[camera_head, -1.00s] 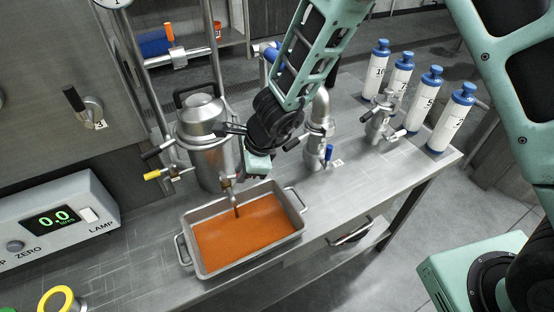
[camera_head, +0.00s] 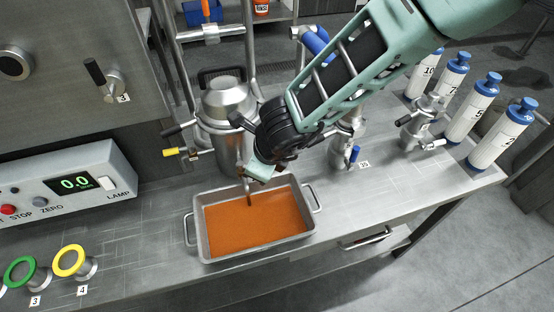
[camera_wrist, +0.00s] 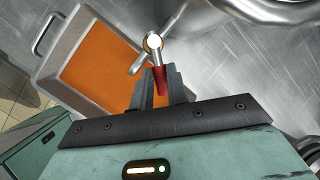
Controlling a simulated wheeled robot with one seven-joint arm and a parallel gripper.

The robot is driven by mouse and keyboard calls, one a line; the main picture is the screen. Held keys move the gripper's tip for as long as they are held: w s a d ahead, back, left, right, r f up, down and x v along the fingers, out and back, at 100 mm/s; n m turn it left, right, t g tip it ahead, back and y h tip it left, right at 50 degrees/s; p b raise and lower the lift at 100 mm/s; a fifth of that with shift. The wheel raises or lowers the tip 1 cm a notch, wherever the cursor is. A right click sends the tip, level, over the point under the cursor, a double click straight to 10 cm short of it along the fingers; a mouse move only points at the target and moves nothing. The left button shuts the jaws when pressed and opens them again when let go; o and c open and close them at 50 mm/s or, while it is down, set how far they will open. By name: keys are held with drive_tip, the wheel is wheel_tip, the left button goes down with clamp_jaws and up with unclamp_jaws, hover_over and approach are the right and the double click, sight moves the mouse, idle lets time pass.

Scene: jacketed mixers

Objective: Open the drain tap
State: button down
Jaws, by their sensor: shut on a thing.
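The drain tap (camera_head: 248,190) sits low on the front of the steel jacketed vessel (camera_head: 228,105), its spout over the tray. In the wrist view the tap (camera_wrist: 153,43) has a round end and a short steel spout pointing down-left. Its red lever (camera_wrist: 160,80) points toward my gripper (camera_wrist: 160,90), whose fingers are shut on it. In the head view my gripper (camera_head: 260,170) is at the tap's right, and its fingertips are mostly hidden. I cannot tell whether liquid runs from the spout.
A steel tray (camera_head: 200,253) with orange contents stands below the tap. A yellow-handled valve (camera_head: 176,152) is on the vessel's left. A blue-handled valve (camera_head: 353,154) and several white bottles (camera_head: 503,137) stand to the right. A control box (camera_head: 70,190) is at left.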

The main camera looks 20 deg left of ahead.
idle(0.5)
drive_tip(key=c, duration=1.4)
unclamp_jaws()
drive_tip(key=shift+o, duration=0.2)
drive_tip(key=shift+r, duration=0.1)
drive_tip(key=p+v, duration=0.3)
drive_tip(key=v, duration=1.4)
drive_tip(key=shift+s, duration=0.25)
drive_tip(key=shift+w+r, duration=0.1)
